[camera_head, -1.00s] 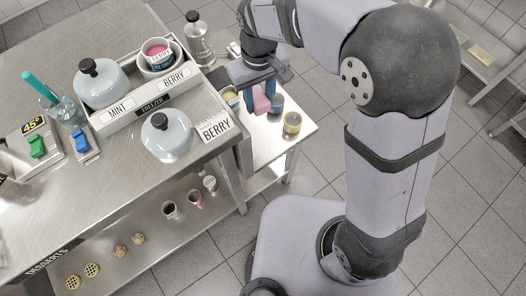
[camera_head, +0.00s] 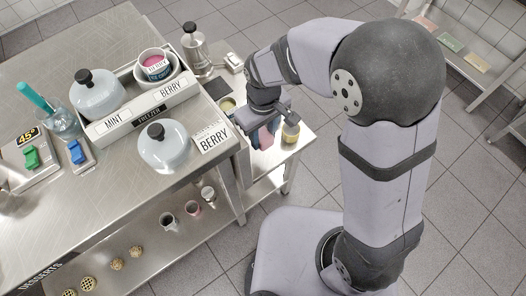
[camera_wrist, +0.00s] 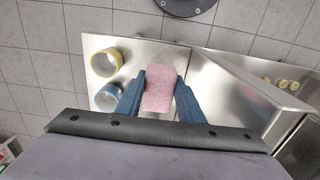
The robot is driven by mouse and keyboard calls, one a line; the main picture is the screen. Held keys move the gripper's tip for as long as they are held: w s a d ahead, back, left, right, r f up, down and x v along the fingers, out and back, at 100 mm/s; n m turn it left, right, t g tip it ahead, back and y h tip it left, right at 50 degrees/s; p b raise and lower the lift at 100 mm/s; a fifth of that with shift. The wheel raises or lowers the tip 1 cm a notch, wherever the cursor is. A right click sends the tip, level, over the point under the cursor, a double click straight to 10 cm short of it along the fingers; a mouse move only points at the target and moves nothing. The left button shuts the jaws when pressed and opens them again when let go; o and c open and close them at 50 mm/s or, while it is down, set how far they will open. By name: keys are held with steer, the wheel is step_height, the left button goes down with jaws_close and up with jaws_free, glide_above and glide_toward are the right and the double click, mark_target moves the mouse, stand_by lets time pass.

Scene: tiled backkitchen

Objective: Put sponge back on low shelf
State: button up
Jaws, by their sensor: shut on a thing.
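A pink sponge (camera_wrist: 158,92) is held between the two blue fingers of my gripper (camera_wrist: 160,84) in the wrist view. In the head view my gripper (camera_head: 264,136) points down over the small steel side table (camera_head: 268,172), and the sponge is mostly hidden by the fingers. A steel bench shelf (camera_head: 500,73) at the top right carries a pink, a green (camera_head: 450,42) and a yellow (camera_head: 477,62) flat piece. Another low shelf (camera_head: 150,225) runs under the main counter. I cannot tell which shelf the task means.
Open tiled floor lies right of my arm.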

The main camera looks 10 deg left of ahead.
mark_target(263, 158)
steer(key=shift+f+b, duration=0.3)
steer(key=shift+f, duration=4.75)
steer(key=shift+f, duration=0.2)
steer(key=o, duration=1)
steer(key=shift+r, duration=0.1)
step_height(263, 158, up, 12)
steer(key=shift+r+p, duration=0.15)
steer(key=shift+p, duration=0.25)
